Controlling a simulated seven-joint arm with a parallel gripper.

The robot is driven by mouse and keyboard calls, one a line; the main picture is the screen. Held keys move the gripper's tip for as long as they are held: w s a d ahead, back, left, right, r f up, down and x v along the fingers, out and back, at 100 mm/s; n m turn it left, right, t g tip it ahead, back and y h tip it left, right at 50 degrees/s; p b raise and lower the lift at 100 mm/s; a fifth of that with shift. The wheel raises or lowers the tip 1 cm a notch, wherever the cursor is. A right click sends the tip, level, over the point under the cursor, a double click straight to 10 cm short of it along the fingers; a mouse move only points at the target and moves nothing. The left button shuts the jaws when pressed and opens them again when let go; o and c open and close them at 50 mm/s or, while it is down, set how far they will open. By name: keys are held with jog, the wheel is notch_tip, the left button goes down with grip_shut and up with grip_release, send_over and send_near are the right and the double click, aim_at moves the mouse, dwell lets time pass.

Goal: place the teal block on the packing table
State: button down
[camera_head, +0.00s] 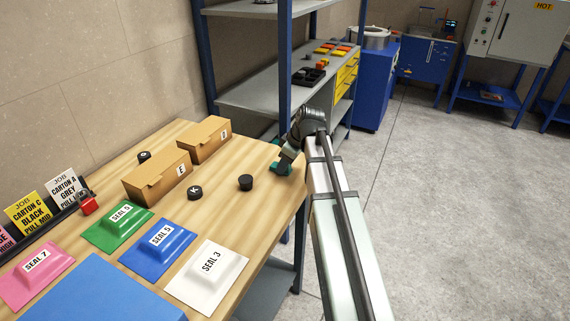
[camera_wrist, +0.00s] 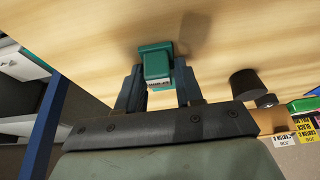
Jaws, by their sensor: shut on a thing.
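The teal block (camera_wrist: 155,66) is between the two fingers of my gripper (camera_wrist: 156,82) in the wrist view, with a small white label with dark print on its side. My gripper is shut on it. In the head view my gripper (camera_head: 286,166) is over the right edge area of the wooden packing table (camera_head: 222,262), and the teal block (camera_head: 280,168) shows at its tip, at or just above the tabletop. I cannot tell whether the block touches the wood. A shadow lies beside it in the wrist view.
Black round pieces (camera_head: 246,182) stand left of my gripper. Two brown cartons (camera_head: 157,177) sit farther left. Coloured seal packs (camera_head: 158,247) and job cards (camera_head: 66,190) fill the table's left and front. A grey shelf rack (camera_head: 262,93) stands behind. Bare wood surrounds the block.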

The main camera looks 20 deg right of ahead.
jog(key=shift+f, duration=0.15)
jog(key=c, duration=0.7)
grip_release()
jog(key=shift+c, duration=0.2)
jog(key=v, duration=1.2)
